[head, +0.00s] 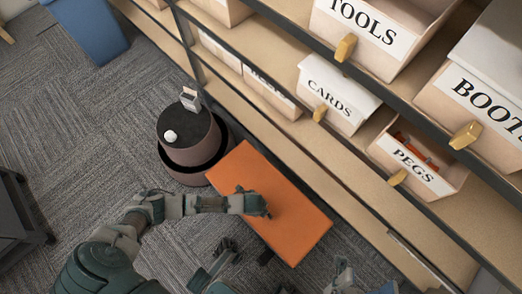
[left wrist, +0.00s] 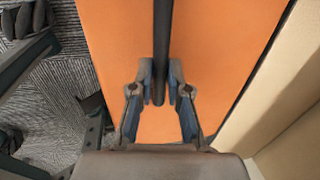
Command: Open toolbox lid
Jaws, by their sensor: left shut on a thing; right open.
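The orange toolbox (head: 295,218) lies on the carpet in the middle of the head view, along the foot of the shelf. Its flat orange top also fills much of the left wrist view (left wrist: 225,50). A dark bar-like handle (left wrist: 163,30) runs over that top. My left gripper (head: 258,206) is over the toolbox, and in the left wrist view its fingers (left wrist: 161,85) are shut on the handle, one on each side. The gripper hides the handle in the head view. My right gripper (head: 286,262) is open at the bottom of the head view, by the toolbox's near end. I see no clear gap under the lid.
A shelf (head: 270,125) with labelled bins, such as the cards bin (head: 335,92) and pegs bin (head: 420,165), runs along the right. A round dark stool (head: 185,130) with small items stands at the toolbox's far end. Carpet (head: 75,130) is free at left.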

